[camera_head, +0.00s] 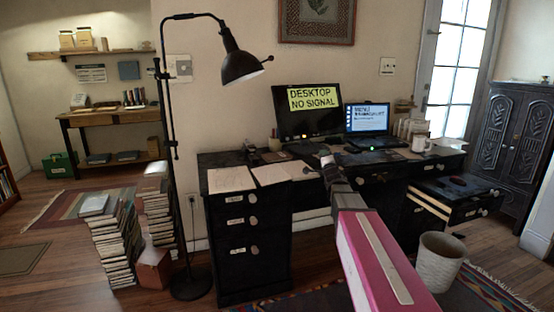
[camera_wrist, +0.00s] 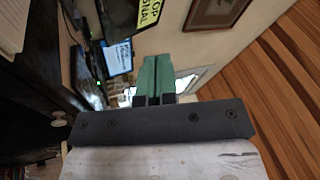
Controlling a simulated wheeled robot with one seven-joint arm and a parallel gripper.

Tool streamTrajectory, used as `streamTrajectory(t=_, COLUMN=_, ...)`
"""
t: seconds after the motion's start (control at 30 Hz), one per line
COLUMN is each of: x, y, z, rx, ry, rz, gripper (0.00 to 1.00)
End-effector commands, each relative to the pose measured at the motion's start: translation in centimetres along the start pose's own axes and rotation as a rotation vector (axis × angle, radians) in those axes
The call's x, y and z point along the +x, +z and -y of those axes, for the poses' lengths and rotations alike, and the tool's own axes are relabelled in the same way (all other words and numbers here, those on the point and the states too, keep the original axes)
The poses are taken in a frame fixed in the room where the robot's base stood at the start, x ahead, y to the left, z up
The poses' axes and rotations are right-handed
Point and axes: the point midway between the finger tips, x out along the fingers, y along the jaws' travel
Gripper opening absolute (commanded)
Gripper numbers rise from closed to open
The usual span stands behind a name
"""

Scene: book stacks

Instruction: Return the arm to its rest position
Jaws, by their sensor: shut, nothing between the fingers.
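My arm (camera_head: 375,262), with a pink link and grey end, reaches from the bottom right of the head view toward the desk. My gripper (camera_head: 324,153) is small there, in front of the desk top near the monitor. In the wrist view its green fingers (camera_wrist: 156,68) are together and hold nothing. I cannot tell the exact gap between the gripper and the desk.
The black desk (camera_head: 246,245) carries a monitor (camera_head: 310,122), laptop (camera_head: 367,117) and papers. A floor lamp (camera_head: 171,150) and book stacks (camera_head: 118,245) stand left. A drawer unit (camera_head: 452,203) stands right.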

Motion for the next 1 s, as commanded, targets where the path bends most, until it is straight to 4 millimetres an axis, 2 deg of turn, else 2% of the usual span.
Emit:
streamTrajectory(t=0.37, x=-2.7, y=0.6, z=-3.8, rx=-0.13, ry=0.198, rz=-0.007, gripper=0.0)
streamTrajectory(t=0.47, x=-3.9, y=0.9, z=-5.3, rx=-0.181, ry=0.279, rz=0.0, gripper=0.0)
streamTrajectory(t=0.63, x=-7.1, y=1.7, z=-8.5, rx=-0.296, ry=0.459, rz=0.044, gripper=0.0)
streamTrajectory(t=0.77, x=-11.3, y=2.8, z=-11.7, rx=-0.415, ry=0.655, rz=0.133, gripper=0.0)
streamTrajectory(t=0.9, x=-17.9, y=4.7, z=-15.3, rx=-0.561, ry=0.9, rz=0.324, gripper=0.0)
streamTrajectory(t=1.0, x=-23.0, y=6.2, z=-17.1, rx=-0.648, ry=1.052, rz=0.508, gripper=0.0)
